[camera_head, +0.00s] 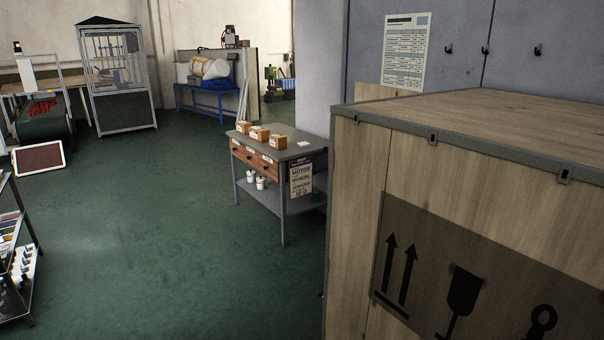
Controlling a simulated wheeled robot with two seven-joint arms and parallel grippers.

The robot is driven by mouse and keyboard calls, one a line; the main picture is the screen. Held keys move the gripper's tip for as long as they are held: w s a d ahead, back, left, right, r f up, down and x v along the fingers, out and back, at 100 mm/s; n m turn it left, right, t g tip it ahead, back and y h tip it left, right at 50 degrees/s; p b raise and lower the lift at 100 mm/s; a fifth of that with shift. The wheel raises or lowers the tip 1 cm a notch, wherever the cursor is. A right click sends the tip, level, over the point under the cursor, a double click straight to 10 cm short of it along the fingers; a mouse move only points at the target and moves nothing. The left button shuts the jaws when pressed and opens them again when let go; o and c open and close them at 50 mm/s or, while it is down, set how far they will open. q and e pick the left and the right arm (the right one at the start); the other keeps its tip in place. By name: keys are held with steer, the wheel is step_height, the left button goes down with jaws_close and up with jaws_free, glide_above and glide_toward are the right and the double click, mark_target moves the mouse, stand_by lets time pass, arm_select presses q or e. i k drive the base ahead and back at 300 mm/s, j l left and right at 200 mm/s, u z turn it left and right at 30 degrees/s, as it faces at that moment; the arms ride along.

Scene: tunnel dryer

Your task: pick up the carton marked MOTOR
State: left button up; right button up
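Three small brown cartons stand in a row on the grey-topped workbench (308,153) in the middle of the view: a left carton (243,127), a middle carton (259,134) and a right carton (278,142). Each seems to bear a pale label, but the print is too small to read, so I cannot tell which is marked MOTOR. A sign (300,179) on the bench's end has MOTOR as its top large word, with MANUAL below. The bench stands some way off across the floor. Neither of my grippers is in view.
A large wooden crate (470,110) fills the right foreground and hides part of the bench's right side. White containers (260,183) stand on the bench's lower shelf. A metal shelf rack (20,262) stands at the left edge. The green floor (150,240) between is clear.

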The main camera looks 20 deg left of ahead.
mark_target(258, 133)
steer(key=i+j, duration=0.25)
steer(key=j, duration=0.3)
steer(key=i+j, duration=0.25)
steer(key=j, duration=0.35)
steer(key=i+j, duration=0.2)
steer(key=j, duration=0.35)
steer(key=i+j, duration=0.25)
steer(key=j, duration=0.3)
steer(key=i+j, duration=0.25)
steer(key=j, duration=0.35)
steer(key=i+j, duration=0.25)
steer(key=j, duration=0.3)
steer(key=i+j, duration=0.2)
steer(key=j, duration=0.35)
steer(key=i+j, duration=0.25)
steer(key=j, duration=0.3)
steer(key=i+j, duration=0.25)
steer(key=j, duration=0.15)
steer(key=i+j, duration=0.25)
steer(key=j, duration=0.15)
steer(key=i+j, duration=0.2)
steer(key=j, duration=0.2)
steer(key=i+j, duration=0.5)
steer(key=j, duration=0.25)
steer(key=i+j, duration=0.25)
steer(key=j, duration=0.15)
